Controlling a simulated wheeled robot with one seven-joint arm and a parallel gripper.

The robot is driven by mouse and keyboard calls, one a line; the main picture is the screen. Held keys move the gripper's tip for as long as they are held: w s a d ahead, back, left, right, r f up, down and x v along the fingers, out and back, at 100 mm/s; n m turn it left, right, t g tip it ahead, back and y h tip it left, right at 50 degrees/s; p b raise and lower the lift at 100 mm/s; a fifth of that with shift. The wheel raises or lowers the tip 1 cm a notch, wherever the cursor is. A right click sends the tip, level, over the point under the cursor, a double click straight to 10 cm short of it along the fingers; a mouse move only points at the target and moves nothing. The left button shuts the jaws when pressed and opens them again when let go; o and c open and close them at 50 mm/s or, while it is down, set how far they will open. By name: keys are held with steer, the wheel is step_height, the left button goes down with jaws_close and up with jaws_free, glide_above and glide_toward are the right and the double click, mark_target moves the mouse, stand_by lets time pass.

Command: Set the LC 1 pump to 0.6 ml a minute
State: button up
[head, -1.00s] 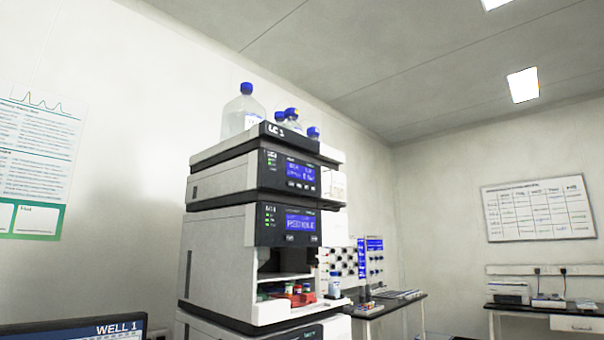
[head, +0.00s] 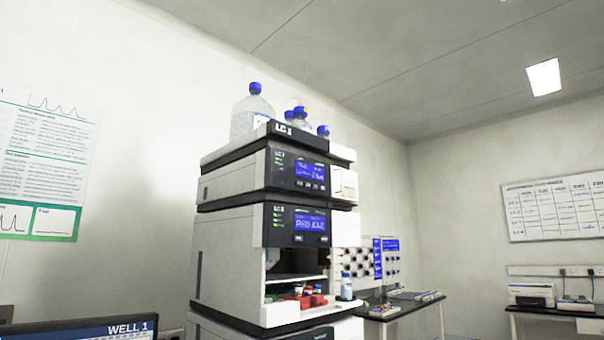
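A column stack of white and dark modules stands in the middle of the head view. Its top tray carries a label that looks like "LC 1" (head: 290,129), though the last character is blurred. Below it is a module (head: 240,182) with a blue lit display (head: 309,171) and a row of small buttons (head: 310,185) under it. The display's digits are too small to read. A second module below has another blue display (head: 310,223). My gripper is not in view.
Bottles with blue caps (head: 254,110) stand on top of the stack. An open bay below holds red and other small items (head: 302,298). A monitor (head: 80,328) reading "WELL 1" is at the lower left. A bench (head: 400,308) stands behind on the right.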

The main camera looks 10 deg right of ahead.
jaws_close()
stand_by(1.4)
